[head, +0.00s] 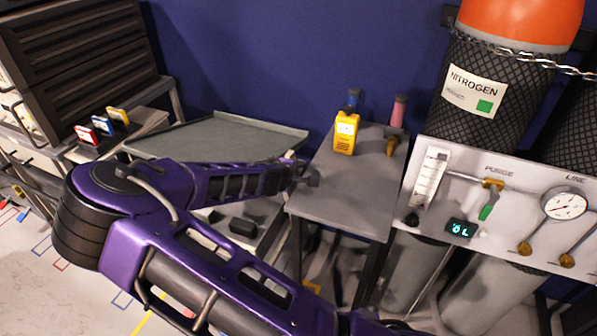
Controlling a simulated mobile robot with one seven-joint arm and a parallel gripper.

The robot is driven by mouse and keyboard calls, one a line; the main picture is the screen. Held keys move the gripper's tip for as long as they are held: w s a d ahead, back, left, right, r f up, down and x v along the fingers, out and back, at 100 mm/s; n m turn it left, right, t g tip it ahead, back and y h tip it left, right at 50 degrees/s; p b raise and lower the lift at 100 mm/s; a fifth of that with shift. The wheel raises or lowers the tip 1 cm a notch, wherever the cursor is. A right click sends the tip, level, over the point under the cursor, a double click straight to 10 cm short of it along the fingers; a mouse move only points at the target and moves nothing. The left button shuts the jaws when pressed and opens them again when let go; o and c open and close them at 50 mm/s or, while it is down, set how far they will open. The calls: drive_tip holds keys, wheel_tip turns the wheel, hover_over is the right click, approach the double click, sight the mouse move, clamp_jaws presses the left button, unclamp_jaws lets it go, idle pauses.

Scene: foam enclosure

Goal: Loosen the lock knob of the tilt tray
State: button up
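The tilt tray (222,128) is a grey-green flat panel with a low raised rim, left of the centre in the head view. My purple arm crosses in front of its near side. My gripper (311,180) is dark and small, at the arm's far end, close to the tray's right end and the left edge of the grey table. Its fingers are too small to tell whether they are open or shut. I cannot make out the lock knob; my arm hides part of the tray's underside and near side.
A grey table (345,205) right of my gripper bears a yellow handheld meter (345,133) and a pink-topped item (398,112). The purge panel (512,205) and nitrogen cylinder (480,95) stand at the right. A black slatted case (80,60) is at the left.

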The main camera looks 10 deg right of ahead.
drive_tip(key=o, duration=0.4)
drive_tip(key=shift+o, duration=0.2)
drive_tip(key=p+v, duration=0.3)
drive_tip(key=v, duration=1.4)
drive_tip(key=shift+s, duration=0.15)
drive_tip(key=shift+a, duration=0.1)
